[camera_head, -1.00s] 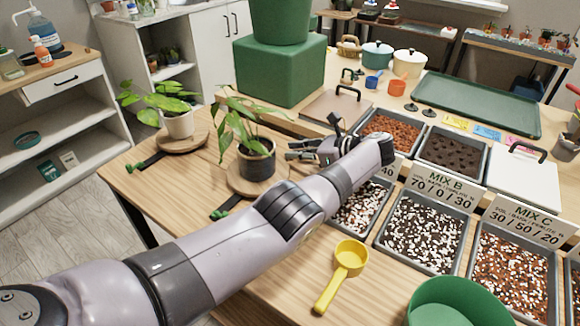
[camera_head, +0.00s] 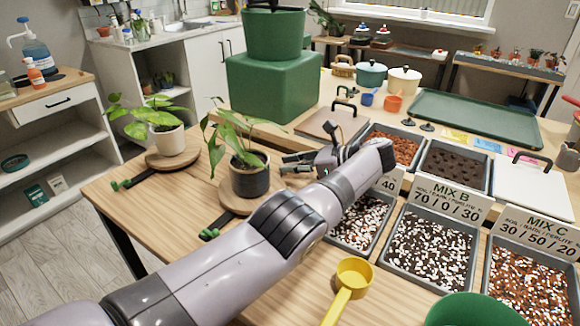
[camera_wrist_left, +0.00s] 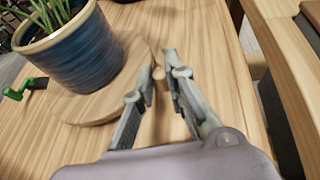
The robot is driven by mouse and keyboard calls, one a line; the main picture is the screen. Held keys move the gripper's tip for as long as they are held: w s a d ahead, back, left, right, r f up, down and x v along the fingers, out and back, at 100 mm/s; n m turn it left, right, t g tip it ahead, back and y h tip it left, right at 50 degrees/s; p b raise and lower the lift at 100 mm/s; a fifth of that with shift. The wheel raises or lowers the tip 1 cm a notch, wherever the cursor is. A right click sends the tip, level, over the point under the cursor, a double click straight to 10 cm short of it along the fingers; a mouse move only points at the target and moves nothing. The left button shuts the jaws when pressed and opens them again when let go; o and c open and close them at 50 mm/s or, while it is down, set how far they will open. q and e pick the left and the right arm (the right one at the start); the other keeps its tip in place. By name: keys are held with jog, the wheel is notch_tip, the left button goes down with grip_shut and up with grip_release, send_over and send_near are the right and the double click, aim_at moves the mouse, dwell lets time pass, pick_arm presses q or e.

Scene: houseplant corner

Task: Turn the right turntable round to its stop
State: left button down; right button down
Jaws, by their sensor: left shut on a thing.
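The right turntable (camera_head: 229,200) is a round wooden disc bearing a dark pot (camera_head: 250,180) with a leafy plant. In the left wrist view the disc (camera_wrist_left: 85,108) lies under a blue-looking pot (camera_wrist_left: 72,52). My left gripper (camera_head: 290,164) is at the disc's right side, low over the table. In the wrist view its fingers (camera_wrist_left: 160,78) are closed around a small wooden piece at the disc's edge, mostly hidden by them. A green-ended dark stop piece (camera_head: 209,234) lies at the disc's front left. My right gripper is out of view.
The left turntable (camera_head: 160,161) bears a white pot (camera_head: 167,141) with a plant. Trays of soil mix (camera_head: 430,247) and a yellow scoop (camera_head: 352,278) are on the right. A green block (camera_head: 272,88) stands behind.

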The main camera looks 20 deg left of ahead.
pick_arm(q)
jog(key=c, duration=2)
grip_release()
jog(key=shift+w+d+r+t, duration=0.3)
jog(key=shift+o, duration=1.4)
jog(key=shift+d+f, duration=0.1)
jog(key=shift+d, duration=0.05)
jog(key=shift+o, duration=0.6)
jog(key=shift+f, duration=0.1)
jog(key=shift+a, duration=0.2)
notch_tip(320, 180, up, 10)
